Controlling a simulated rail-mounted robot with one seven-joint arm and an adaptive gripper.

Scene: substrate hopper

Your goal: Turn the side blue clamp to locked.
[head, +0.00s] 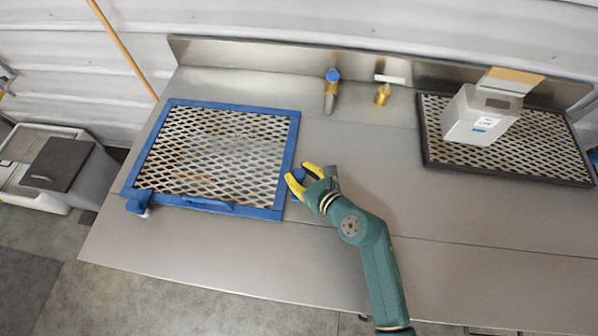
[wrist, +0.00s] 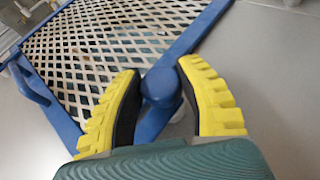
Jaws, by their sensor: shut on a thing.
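The side blue clamp (wrist: 160,88) sits at the right edge of the blue-framed mesh grate, near its front right corner. Its rounded blue head is between the two yellow fingers of my gripper (wrist: 156,100) in the wrist view. My gripper (head: 298,180) is shut on this clamp; in the head view the fingers and wrist hide most of the clamp. The blue-framed grate (head: 290,150) lies flat on the steel counter. A second blue clamp (head: 138,203) sits at the grate's front left corner.
The steel counter (head: 370,160) is clear around my gripper. A blue-topped tap (head: 332,88) and a brass fitting (head: 383,95) stand at the back. A grey box (head: 480,115) stands on a dark-framed grate (head: 545,150) at right. A grey bin (head: 75,170) is at left.

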